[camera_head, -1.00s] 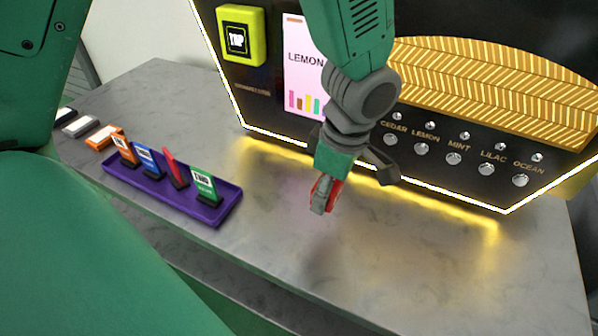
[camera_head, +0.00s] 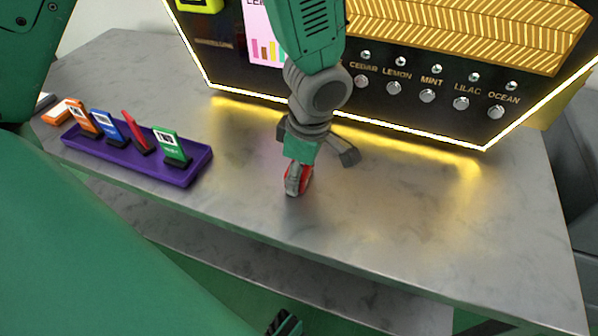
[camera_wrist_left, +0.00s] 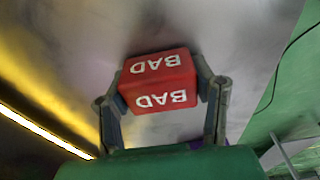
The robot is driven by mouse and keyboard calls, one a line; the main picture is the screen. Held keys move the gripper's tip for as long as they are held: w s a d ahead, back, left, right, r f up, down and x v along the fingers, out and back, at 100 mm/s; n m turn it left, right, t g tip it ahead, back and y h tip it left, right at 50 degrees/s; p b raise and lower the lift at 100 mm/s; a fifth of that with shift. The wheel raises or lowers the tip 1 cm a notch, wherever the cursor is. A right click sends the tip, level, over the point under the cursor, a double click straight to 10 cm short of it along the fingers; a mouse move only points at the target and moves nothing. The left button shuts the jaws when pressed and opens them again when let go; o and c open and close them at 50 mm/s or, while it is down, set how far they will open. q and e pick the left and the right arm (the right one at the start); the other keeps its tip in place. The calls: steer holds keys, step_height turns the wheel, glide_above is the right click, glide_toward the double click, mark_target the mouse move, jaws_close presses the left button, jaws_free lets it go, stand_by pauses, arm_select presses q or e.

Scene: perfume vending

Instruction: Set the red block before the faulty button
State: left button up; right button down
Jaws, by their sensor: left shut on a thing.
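My left gripper (camera_head: 297,184) is shut on the red block (camera_head: 305,178), in front of the machine and low over the counter. In the left wrist view the red block (camera_wrist_left: 158,82) shows white BAD lettering on two faces, between the two fingers. I cannot tell whether it touches the counter. The machine's round buttons stand in a row to the right of the gripper: cedar (camera_head: 361,81), lemon (camera_head: 393,88), mint (camera_head: 428,96), lilac (camera_head: 461,104) and ocean (camera_head: 496,112). No visible mark tells which is faulty.
A purple tray (camera_head: 190,176) with several upright coloured cards stands left on the grey counter (camera_head: 400,230). An orange-and-white block (camera_head: 57,112) lies beyond it. The pink screen (camera_head: 262,30) is partly cut off. The counter before the buttons is clear.

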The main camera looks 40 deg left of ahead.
arm_select(q)
steer(key=shift+f, duration=0.1)
steer(key=o, duration=0.9)
steer(key=shift+a+f, duration=0.1)
steer(key=o, duration=0.3)
steer(key=shift+a, duration=0.2)
steer(key=shift+o, duration=0.2)
steer(key=shift+a+f, duration=0.1)
steer(key=shift+a, duration=0.15)
arm_select(e)
steer(key=shift+a+r, duration=0.1)
steer(key=shift+a, duration=0.3)
arm_select(q)
steer(key=shift+d+r, duration=0.25)
steer(key=shift+r, duration=0.2)
steer(key=r+p, duration=0.1)
steer(key=r, duration=0.2)
steer(key=r+p, duration=0.2)
steer(key=r, duration=0.2)
steer(key=d+r+p, duration=0.1)
steer(key=r, duration=0.2)
steer(key=shift+w+r+p, duration=0.15)
steer(key=shift+r+p, duration=0.25)
steer(key=shift+d+r, duration=0.2)
steer(key=shift+r, duration=0.2)
arm_select(e)
steer(key=r, duration=0.5)
steer(key=shift+d, duration=0.2)
arm_select(q)
steer(key=shift+f, duration=0.1)
